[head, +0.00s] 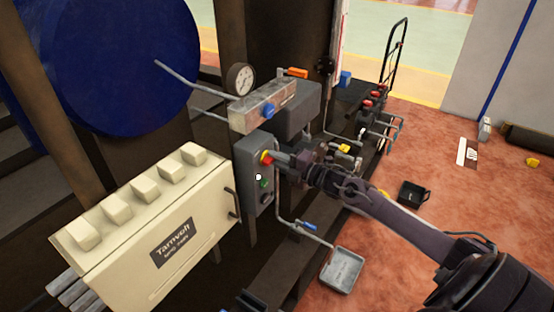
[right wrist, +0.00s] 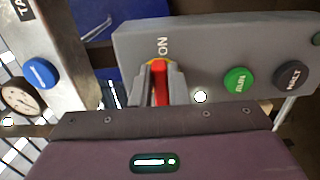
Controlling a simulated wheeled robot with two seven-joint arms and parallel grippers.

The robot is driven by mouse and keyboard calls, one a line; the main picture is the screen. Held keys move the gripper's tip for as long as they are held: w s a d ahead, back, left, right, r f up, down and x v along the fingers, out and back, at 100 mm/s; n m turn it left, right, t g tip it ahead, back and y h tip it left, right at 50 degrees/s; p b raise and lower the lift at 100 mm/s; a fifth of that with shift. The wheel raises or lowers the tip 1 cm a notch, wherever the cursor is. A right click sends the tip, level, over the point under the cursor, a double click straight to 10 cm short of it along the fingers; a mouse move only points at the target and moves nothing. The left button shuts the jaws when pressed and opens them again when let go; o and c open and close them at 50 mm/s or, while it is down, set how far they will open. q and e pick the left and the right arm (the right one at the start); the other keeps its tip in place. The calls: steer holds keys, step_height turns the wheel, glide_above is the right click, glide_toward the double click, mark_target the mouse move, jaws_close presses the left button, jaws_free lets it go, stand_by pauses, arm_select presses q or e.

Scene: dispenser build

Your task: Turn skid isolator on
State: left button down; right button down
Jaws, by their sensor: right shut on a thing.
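The skid isolator is a red handle on a yellow base (head: 266,156), at the top of a grey control box (head: 249,172) in the head view. My right gripper (head: 276,157) reaches it from the right and is shut on the handle. In the right wrist view the red handle (right wrist: 160,82) lies between the two grey fingers (right wrist: 159,84), in line with the "ON" label (right wrist: 163,46) beyond it. The fingers hide the handle's sides and much of its yellow base. My left gripper is not in view.
A green RUN button (right wrist: 237,81) and a dark HALT button (right wrist: 293,75) sit on the same box. A cream Tarnvolt cabinet (head: 150,235) stands left. A gauge (head: 239,79) and blue knob (head: 269,111) are above. A grey tray (head: 342,270) lies below right.

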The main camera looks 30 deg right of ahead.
steer(key=c, duration=1.4)
jaws_free()
steer(key=shift+s+d, duration=0.1)
steer(key=v, duration=0.7)
steer(key=shift+s, duration=0.3)
steer(key=shift+d, duration=0.1)
